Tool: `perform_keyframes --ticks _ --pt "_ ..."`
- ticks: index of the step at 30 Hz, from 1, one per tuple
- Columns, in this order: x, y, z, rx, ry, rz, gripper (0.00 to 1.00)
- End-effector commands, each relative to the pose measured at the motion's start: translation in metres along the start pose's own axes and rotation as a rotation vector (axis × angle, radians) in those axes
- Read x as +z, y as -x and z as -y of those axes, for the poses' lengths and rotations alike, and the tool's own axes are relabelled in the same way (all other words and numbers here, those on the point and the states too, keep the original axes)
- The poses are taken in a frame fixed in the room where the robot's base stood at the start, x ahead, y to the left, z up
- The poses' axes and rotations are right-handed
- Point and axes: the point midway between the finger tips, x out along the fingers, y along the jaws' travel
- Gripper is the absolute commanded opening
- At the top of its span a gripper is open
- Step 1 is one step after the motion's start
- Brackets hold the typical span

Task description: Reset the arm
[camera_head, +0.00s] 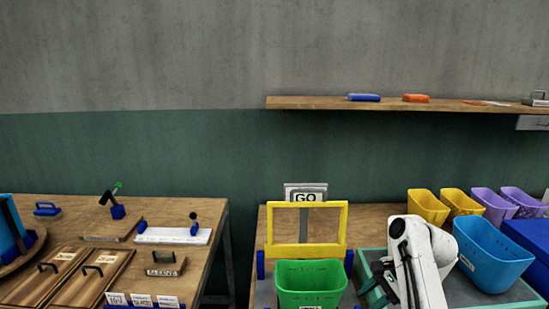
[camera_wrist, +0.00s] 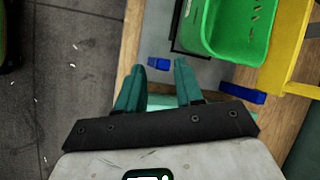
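My gripper (camera_wrist: 158,85) shows in the wrist view with its two teal fingers apart and nothing between them. It is over the front edge of the wooden table, near a green bin (camera_wrist: 240,30) at the upper right, and apart from it. In the head view my white arm (camera_head: 420,262) is folded at the lower right, in front of the blue bin; my gripper is hidden or out of frame there.
The green bin (camera_head: 310,283) stands by a yellow frame (camera_head: 306,207) and a GO sign (camera_head: 305,192). Yellow and purple bins stand behind the blue bin (camera_head: 492,256). A shelf (camera_head: 320,103) hangs above. A gap separates the left table (camera_head: 75,210).

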Motion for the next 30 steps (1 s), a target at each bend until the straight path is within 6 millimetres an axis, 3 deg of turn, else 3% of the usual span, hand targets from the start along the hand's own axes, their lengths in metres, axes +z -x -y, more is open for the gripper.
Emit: perform_keyframes --ticks 1,6,15,23,30 --pt "-0.004 -0.016 -0.024 0.018 0.040 -0.024 0.36" --pt "-0.008 -0.049 -0.094 0.075 0.190 -0.099 0.36" --pt "0.012 -0.081 -0.223 0.201 0.486 -0.196 0.36" --pt "0.053 -0.077 -0.330 0.320 0.754 -0.238 0.36" --pt "0.099 -0.050 -0.406 0.416 0.978 -0.249 0.36"
